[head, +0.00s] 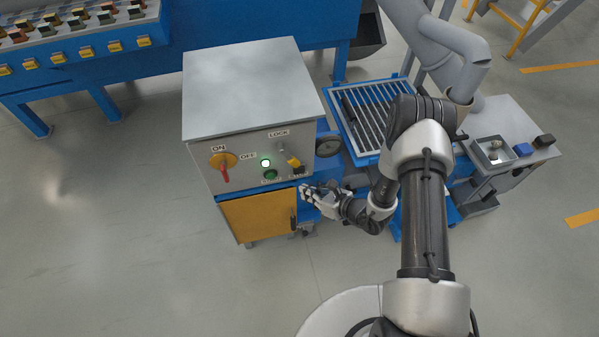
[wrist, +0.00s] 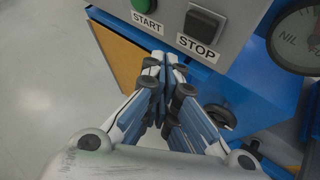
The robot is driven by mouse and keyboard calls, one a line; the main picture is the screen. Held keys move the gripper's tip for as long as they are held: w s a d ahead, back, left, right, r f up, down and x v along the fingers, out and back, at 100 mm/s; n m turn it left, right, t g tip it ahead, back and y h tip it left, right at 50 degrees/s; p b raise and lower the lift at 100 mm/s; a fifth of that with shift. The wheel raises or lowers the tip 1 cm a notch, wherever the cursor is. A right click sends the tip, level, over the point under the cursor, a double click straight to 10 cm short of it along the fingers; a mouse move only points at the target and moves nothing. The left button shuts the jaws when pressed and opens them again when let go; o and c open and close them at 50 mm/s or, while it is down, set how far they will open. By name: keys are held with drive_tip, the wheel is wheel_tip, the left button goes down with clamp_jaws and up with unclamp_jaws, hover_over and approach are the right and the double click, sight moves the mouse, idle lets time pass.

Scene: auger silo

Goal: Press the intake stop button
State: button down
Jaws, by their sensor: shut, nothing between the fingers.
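The stop button is a black knob (wrist: 203,22) above a STOP label (wrist: 197,45) on the grey control cabinet front in the wrist view. In the head view it is the dark knob (head: 300,170) at the lower right of the cabinet front. A green START button (wrist: 144,4) sits to its left, cut by the top edge. My gripper (wrist: 166,60) is shut and empty, its fingertips below and left of the STOP label. In the head view my gripper (head: 305,190) is just below the stop button; I cannot tell whether it touches the cabinet.
The cabinet also carries a red and yellow rotary switch (head: 223,163), a lit green lamp (head: 265,162) and a yellow-handled LOCK lever (head: 292,160). A round gauge (wrist: 300,38) is at the right. A yellow door (head: 258,216) is below. A blue-framed grate (head: 368,112) stands behind my arm.

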drive_tip(key=shift+w+a+b, duration=0.3)
drive_tip(key=shift+w, duration=0.55)
drive_tip(key=shift+w+a+b, duration=0.25)
drive_tip(key=shift+w+b, duration=0.05)
drive_tip(key=shift+w, duration=0.55)
drive_tip(key=shift+w, duration=0.15)
drive_tip(key=shift+w+a+b, duration=0.1)
drive_tip(key=shift+w+b, duration=0.15)
drive_tip(key=shift+b, duration=0.05)
drive_tip(key=shift+w+a, duration=0.1)
drive_tip(key=shift+w, duration=0.4)
idle(0.7)
drive_tip(key=shift+s, duration=0.1)
drive_tip(key=shift+s+d, duration=0.25)
drive_tip(key=shift+s, duration=0.55)
drive_tip(key=shift+s+d+p, duration=0.1)
drive_tip(key=shift+s+d, duration=0.1)
drive_tip(key=shift+s, duration=0.6)
drive_tip(key=shift+s+d+p, duration=0.1)
drive_tip(key=shift+s+d, duration=0.15)
drive_tip(key=shift+s, duration=0.6)
drive_tip(key=shift+s+d+p, duration=0.1)
drive_tip(key=shift+s+d, duration=0.1)
drive_tip(key=shift+s, duration=0.6)
